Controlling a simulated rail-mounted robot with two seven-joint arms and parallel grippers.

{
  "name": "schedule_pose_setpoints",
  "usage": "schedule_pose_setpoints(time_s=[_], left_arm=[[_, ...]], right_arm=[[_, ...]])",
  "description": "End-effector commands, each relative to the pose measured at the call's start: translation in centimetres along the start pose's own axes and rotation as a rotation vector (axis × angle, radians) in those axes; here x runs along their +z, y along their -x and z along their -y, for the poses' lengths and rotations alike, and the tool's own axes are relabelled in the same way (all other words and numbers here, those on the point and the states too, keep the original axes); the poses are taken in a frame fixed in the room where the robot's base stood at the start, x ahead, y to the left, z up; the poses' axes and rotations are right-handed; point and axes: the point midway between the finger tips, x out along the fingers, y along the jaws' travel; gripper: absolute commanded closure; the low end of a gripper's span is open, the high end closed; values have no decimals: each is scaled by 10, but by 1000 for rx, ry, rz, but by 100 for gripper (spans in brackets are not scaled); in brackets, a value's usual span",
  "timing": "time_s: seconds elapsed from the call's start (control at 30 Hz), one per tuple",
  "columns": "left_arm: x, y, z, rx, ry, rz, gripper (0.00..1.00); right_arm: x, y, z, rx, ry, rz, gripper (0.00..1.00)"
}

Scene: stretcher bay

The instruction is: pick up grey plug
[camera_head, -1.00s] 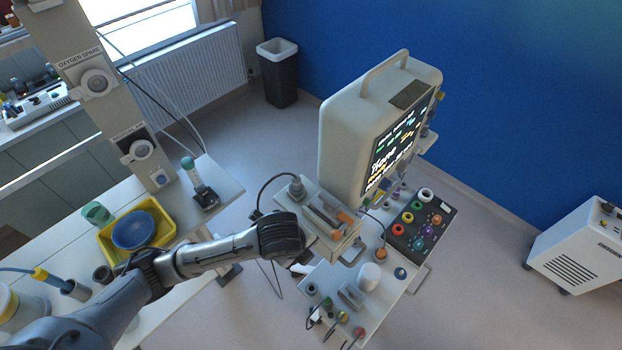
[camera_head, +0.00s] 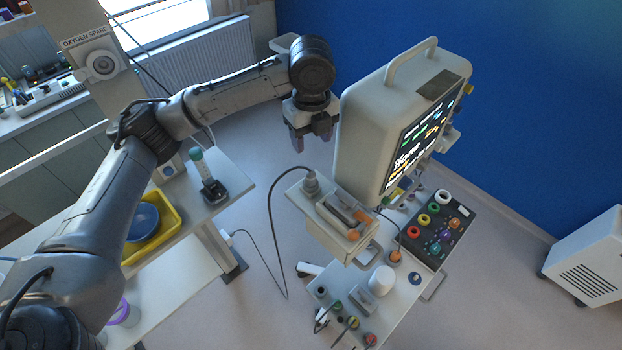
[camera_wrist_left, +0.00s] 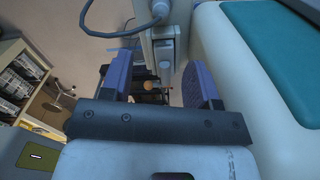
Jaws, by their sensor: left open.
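The grey plug (camera_head: 310,183) stands upright at the left back corner of the beige box on the cart, with a dark cable looping off it to the left and down. In the left wrist view a grey plug (camera_wrist_left: 159,10) with a cable shows at the top edge, beyond the fingers. My left gripper (camera_head: 312,148) is open and empty, pointing down behind the plug and left of the monitor, apart from both. Its two purple-lined fingers show in the wrist view (camera_wrist_left: 160,88). My right gripper is not in view.
The beige monitor (camera_head: 365,140) stands close to the right of my left gripper. The box (camera_head: 328,230) also holds grey and orange items. A cart with coloured sockets (camera_head: 438,228) lies at right. A side table with a yellow tray (camera_head: 165,240) stands at left.

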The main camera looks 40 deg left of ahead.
Motion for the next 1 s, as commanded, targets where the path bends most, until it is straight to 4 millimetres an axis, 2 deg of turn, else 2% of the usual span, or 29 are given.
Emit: schedule_pose_setpoints(time_s=[0.13,0.43,0.6,0.83,1.0], left_arm=[[1,-15,0,7,12,-11,45],[0,-64,0,5,9,-10,45],[0,-79,0,4,10,-9,45],[1,-90,0,4,11,-9,45],[4,-112,0,6,9,-9,45]], right_arm=[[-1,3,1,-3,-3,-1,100],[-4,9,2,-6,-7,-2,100],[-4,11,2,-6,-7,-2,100],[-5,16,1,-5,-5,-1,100],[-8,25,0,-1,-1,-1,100]])
